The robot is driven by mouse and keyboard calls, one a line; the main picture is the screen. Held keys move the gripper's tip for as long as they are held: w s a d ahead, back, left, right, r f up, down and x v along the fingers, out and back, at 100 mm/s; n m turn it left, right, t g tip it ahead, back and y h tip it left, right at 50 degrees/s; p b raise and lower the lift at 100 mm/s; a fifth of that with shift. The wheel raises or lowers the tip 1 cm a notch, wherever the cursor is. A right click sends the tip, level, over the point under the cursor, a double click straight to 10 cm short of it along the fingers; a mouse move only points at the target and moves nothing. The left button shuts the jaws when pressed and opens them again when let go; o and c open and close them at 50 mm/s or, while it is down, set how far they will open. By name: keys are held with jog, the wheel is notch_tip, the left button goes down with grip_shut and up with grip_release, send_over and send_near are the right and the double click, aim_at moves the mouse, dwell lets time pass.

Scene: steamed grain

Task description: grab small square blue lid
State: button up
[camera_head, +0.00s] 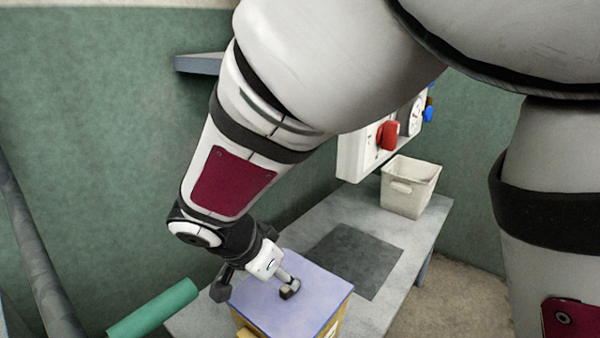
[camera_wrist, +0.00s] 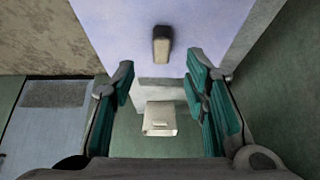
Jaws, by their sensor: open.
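The blue lid (camera_head: 315,298) is a flat, lavender-blue square on top of a yellow box (camera_head: 343,315). It has a small brown-and-dark handle (camera_head: 287,292) near its middle. In the wrist view the lid (camera_wrist: 108,28) fills the upper middle, with its handle (camera_wrist: 162,46) standing up from it. My gripper (camera_head: 256,290) is over the lid's left part. In the wrist view my gripper (camera_wrist: 162,78) is open with nothing between its teal-padded fingers. The handle appears beyond the fingertips, roughly centred between them; contact is not visible.
A grey table (camera_head: 345,210) bears a dark mat (camera_head: 358,262) and a white bin (camera_head: 408,187) at the back. A white wall panel with a red switch (camera_head: 387,135) is behind. A green cylinder (camera_head: 152,308) lies left of the box. The mat looks clear.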

aim_at(290, 290)
jog(key=b+x, duration=0.1)
jog(key=x, duration=0.4)
jog(key=shift+w+f, duration=0.15)
jog(key=shift+f, duration=0.15)
grip_shut()
